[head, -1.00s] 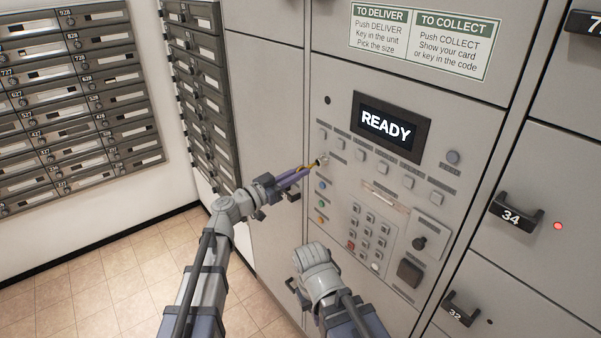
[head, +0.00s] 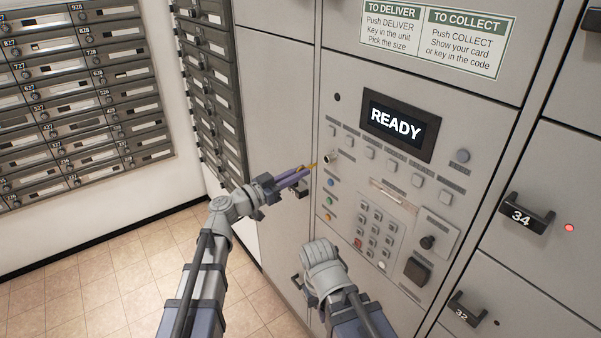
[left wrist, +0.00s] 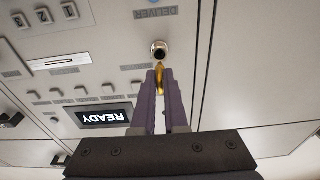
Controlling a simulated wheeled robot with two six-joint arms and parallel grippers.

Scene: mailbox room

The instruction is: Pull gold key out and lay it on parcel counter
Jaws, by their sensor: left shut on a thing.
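The gold key (head: 312,166) is between the finger ends of my left gripper (head: 301,173), which is shut on it. In the left wrist view the gold key (left wrist: 160,78) points at the round metal lock (left wrist: 159,50) under the DELIVER label. In the head view a small gap shows between the key and the lock (head: 330,157) on the grey panel. My right gripper (head: 299,285) is low in front of the panel; its fingers are mostly hidden behind its wrist. I cannot make out a parcel counter in these views.
The panel has a READY screen (head: 397,124), a keypad (head: 375,238) and several buttons. Locker handles marked 34 (head: 521,214) and 32 (head: 467,309) stick out at right. Mailboxes (head: 75,110) line the left wall. The tiled floor (head: 110,270) at left is clear.

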